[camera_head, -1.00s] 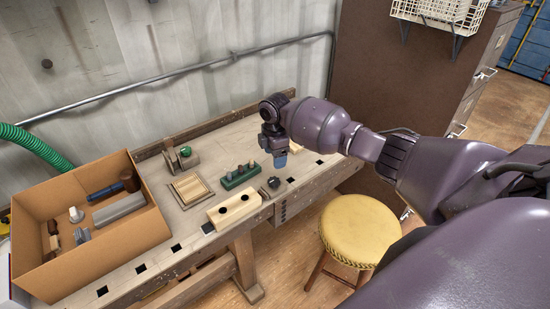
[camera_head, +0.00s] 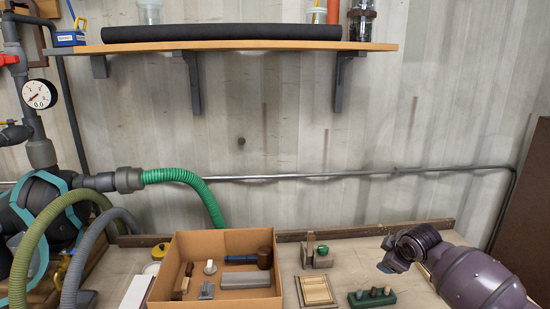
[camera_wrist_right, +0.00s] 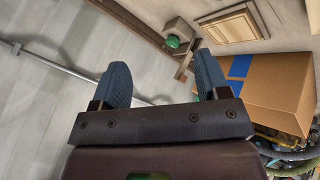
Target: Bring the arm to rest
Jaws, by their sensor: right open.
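My right gripper (camera_head: 390,262) is raised over the workbench at the lower right of the head view, with my purple arm coming in from the right. In the right wrist view its two blue fingertips (camera_wrist_right: 162,84) stand apart with nothing between them. Beyond them are the wall and the bench's back edge. My left gripper is in neither view.
The workbench (camera_head: 335,252) holds a cardboard box (camera_head: 225,240) of tools, a wooden panel (camera_head: 316,291), a green block with pegs (camera_head: 372,298) and a small device with a green knob (camera_head: 321,256). A shelf (camera_head: 260,45) and pipe (camera_head: 300,177) run along the wall.

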